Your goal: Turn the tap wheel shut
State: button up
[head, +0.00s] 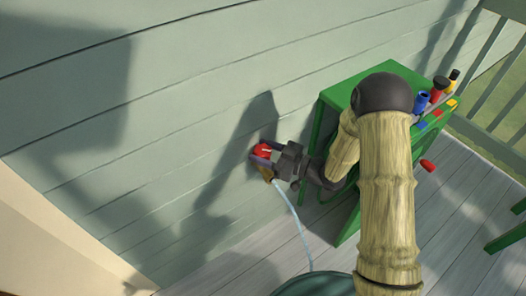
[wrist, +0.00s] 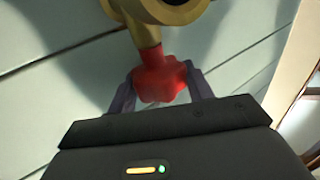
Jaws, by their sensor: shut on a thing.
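The red tap wheel (head: 263,150) sits on a brass tap (head: 266,173) on the siding wall. A thin stream of water (head: 294,217) runs down from the tap. My gripper (head: 263,154) is shut on the wheel, one finger on each side of it. In the wrist view the red wheel (wrist: 160,82) lies between the two grey fingertips of my gripper (wrist: 160,92), with the brass tap body (wrist: 165,12) beyond it. My arm hides part of the green stand to the right.
A green stand (head: 345,92) with several coloured items on top stands right of the tap, close to my arm. A dark green round container (head: 312,285) sits below on the plank deck (head: 235,268). A railing (head: 490,75) runs at the right. The wall left of the tap is clear.

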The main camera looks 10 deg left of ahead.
jog(key=shift+m+t, duration=0.4)
jog(key=shift+t, duration=0.2)
jog(key=m+t+h, duration=0.1)
jog(key=m+t, duration=0.1)
jog(key=t, duration=0.1)
jog(key=m+t+h+b, duration=0.1)
jog(key=m+t+h, duration=0.1)
jog(key=t, duration=0.1)
jog(key=shift+s+f+m, duration=0.1)
jog(key=shift+s+m, duration=0.05)
jog(key=shift+m, duration=0.15)
jog(key=shift+a+m+t+h+b, duration=0.1)
jog(key=shift+m+t+h+b, duration=0.3)
jog(key=shift+m+t+h, duration=1.6)
jog(key=shift+t+h, duration=0.3)
jog(key=shift+h, duration=0.1)
jog(key=o, duration=0.7)
